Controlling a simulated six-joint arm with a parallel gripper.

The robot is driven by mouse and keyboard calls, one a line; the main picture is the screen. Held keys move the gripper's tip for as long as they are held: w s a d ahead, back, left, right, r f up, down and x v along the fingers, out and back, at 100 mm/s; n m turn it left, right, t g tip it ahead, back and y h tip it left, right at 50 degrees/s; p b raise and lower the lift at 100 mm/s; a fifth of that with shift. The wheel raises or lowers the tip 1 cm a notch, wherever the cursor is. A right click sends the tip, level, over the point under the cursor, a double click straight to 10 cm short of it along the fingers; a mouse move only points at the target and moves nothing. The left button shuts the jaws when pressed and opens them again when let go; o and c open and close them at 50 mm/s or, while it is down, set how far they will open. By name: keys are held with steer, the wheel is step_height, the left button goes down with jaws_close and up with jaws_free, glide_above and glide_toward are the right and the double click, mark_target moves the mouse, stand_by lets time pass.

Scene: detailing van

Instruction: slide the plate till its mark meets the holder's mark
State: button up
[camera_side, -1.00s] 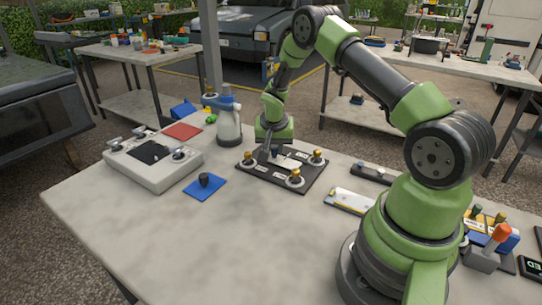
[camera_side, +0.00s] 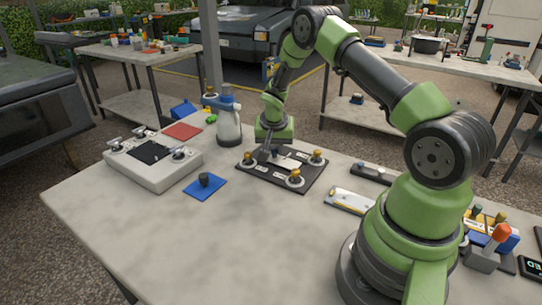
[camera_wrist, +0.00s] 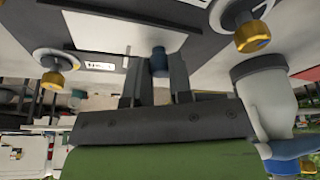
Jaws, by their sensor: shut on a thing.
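The pale plate (camera_side: 289,162) lies on the dark holder (camera_side: 250,178) in the middle of the table. In the wrist view the plate (camera_wrist: 115,27) shows as a white sheet at the top, on the grey-looking holder (camera_wrist: 200,50). My gripper (camera_side: 272,152) points down at the plate's far left end. In the wrist view my gripper (camera_wrist: 155,78) has its two fingers shut on a blue knob (camera_wrist: 159,60) at the plate's edge. A small label (camera_wrist: 98,65) and thin mark sit on the holder near the plate's edge. Whether the marks meet cannot be told.
Yellow-topped knobs (camera_side: 295,176) stand on the holder close around the plate. A spray bottle (camera_side: 229,122) stands behind to the left. A grey-white fixture (camera_side: 150,175) and a blue mat (camera_side: 196,190) lie left. The table's front is clear.

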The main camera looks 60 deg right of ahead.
mark_target(274, 149)
steer(key=o, duration=0.9)
steer(key=shift+r, duration=0.1)
steer(key=shift+r, duration=2.45)
